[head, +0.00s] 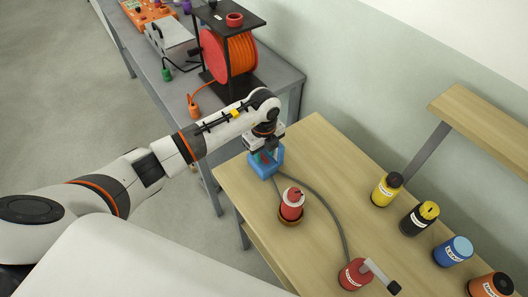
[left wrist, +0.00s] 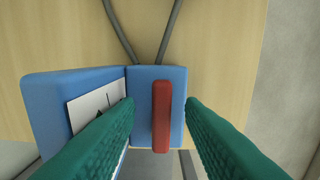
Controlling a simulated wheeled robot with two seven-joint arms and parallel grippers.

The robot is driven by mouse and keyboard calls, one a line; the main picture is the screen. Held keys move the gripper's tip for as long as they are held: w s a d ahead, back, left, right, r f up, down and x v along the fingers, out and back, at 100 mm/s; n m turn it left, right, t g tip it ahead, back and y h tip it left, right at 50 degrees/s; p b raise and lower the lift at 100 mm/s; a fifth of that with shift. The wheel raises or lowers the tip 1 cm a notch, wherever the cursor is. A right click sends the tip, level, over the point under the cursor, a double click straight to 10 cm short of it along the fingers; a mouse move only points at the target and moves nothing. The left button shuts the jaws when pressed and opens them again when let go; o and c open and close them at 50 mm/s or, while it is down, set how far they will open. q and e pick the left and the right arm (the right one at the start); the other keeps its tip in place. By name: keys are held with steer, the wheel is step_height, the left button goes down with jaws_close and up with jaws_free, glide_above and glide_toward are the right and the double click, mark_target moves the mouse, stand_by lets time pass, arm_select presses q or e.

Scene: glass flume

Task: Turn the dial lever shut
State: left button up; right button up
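A blue box (head: 262,168) stands at the wooden bench's near left corner in the head view. In the left wrist view the blue box (left wrist: 145,78) carries a red lever (left wrist: 161,118), an upright bar in the picture, and a white label with a dark mark. My left gripper (head: 266,149) is over the box. In the left wrist view its green fingers (left wrist: 160,102) are open, one on each side of the lever, with a visible gap on both sides. The lever is mostly hidden in the head view. My right gripper is not in view.
Grey hoses run from the box across the wooden bench (head: 320,150). A red bottle (head: 291,204) in a brown dish stands close by. A red canister (head: 355,274) and several coloured jars stand farther right. A grey table (head: 180,75) holds an orange cable reel (head: 240,55).

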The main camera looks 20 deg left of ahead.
mark_target(264, 156)
arm_select(q)
steer(key=shift+r, duration=0.55)
step_height(264, 156, up, 11)
steer(key=b, duration=0.3)
steer(key=shift+b, duration=0.3)
steer(key=shift+f, duration=0.1)
